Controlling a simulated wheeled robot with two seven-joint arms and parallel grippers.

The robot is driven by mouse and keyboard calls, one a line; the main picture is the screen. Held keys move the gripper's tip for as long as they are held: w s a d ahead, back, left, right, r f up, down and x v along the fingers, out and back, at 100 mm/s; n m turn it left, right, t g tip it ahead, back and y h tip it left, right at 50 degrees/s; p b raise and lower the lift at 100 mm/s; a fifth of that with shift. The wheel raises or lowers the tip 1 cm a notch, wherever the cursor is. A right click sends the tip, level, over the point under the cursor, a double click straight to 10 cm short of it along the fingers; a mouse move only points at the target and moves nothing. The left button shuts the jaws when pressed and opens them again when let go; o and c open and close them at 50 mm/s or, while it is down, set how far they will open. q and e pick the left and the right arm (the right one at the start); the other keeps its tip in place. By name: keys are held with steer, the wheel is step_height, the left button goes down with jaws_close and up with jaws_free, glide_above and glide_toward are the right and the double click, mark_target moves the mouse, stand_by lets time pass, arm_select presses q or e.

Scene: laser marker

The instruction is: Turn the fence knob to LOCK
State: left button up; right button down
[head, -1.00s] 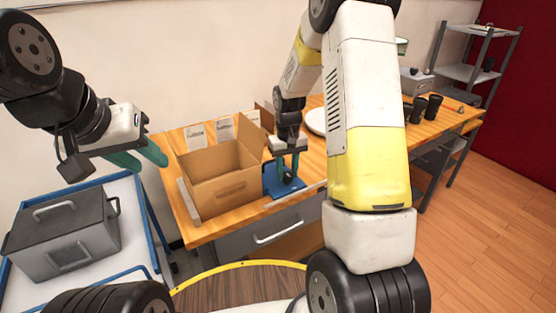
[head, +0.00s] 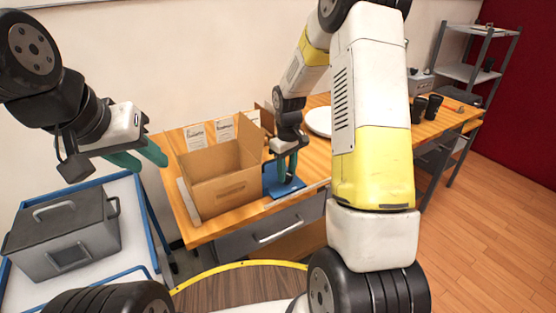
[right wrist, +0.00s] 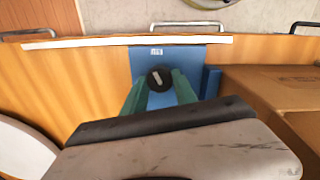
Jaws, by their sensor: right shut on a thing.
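The fence knob (right wrist: 159,79) is a round black dial with a pale pointer line, on a blue plate (right wrist: 150,62) with a small white label (right wrist: 157,51) too small to read. The pointer is slightly tilted. My right gripper (right wrist: 160,85) has its green fingers on both sides of the knob, shut on it. In the head view the right gripper (head: 287,169) reaches down over the blue base (head: 271,180), and the knob is mostly hidden by the fingers. My left gripper (head: 142,157) is open and empty in the air, left of the table.
An open cardboard box (head: 221,187) stands directly left of the blue base on the wooden table (head: 203,233). A white plate (head: 319,121) lies behind the right arm, with black cups (head: 433,106) farther right. A grey lidded case (head: 64,237) sits on a cart at the left.

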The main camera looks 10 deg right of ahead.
steer(key=n, duration=0.5)
steer(key=shift+n, duration=0.3)
steer(key=n, duration=1.3)
steer(key=shift+n, duration=0.3)
steer(key=c, duration=1)
jaws_free()
steer(key=shift+r, duration=0.15)
